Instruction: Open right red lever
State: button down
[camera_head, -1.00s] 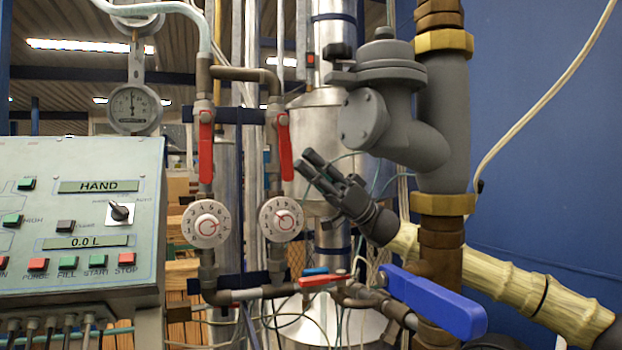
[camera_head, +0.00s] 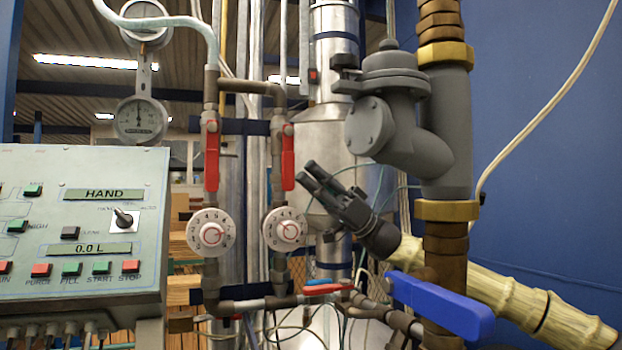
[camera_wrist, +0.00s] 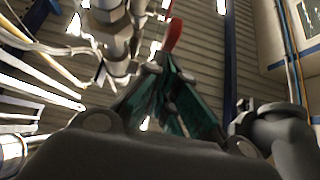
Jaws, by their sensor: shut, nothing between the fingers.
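The right red lever (camera_head: 288,157) hangs straight down along the right-hand vertical pipe, above a round white dial. A like left red lever (camera_head: 212,156) hangs on the left-hand pipe. My gripper (camera_head: 308,173) is just right of the right lever's lower end in the head view, its fingers pointing up and left. It is shut and empty; a gap to the lever shows in the picture, but its depth is hard to judge. In the wrist view a red lever (camera_wrist: 172,36) shows beyond my fingertips (camera_wrist: 162,62); which lever it is, I cannot tell for sure.
Below the levers are two dials (camera_head: 211,233) and a horizontal red lever (camera_head: 328,288). A blue lever (camera_head: 440,304) stands at the front right, under my forearm. A grey valve body (camera_head: 398,115) is above and right of my gripper. The control panel (camera_head: 80,225) fills the left.

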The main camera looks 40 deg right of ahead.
jog(key=d+r+b+v, duration=0.1)
jog(key=b+v, duration=0.1)
jog(key=v, duration=1.1)
jog(key=shift+d, duration=0.2)
jog(key=shift+r, duration=0.1)
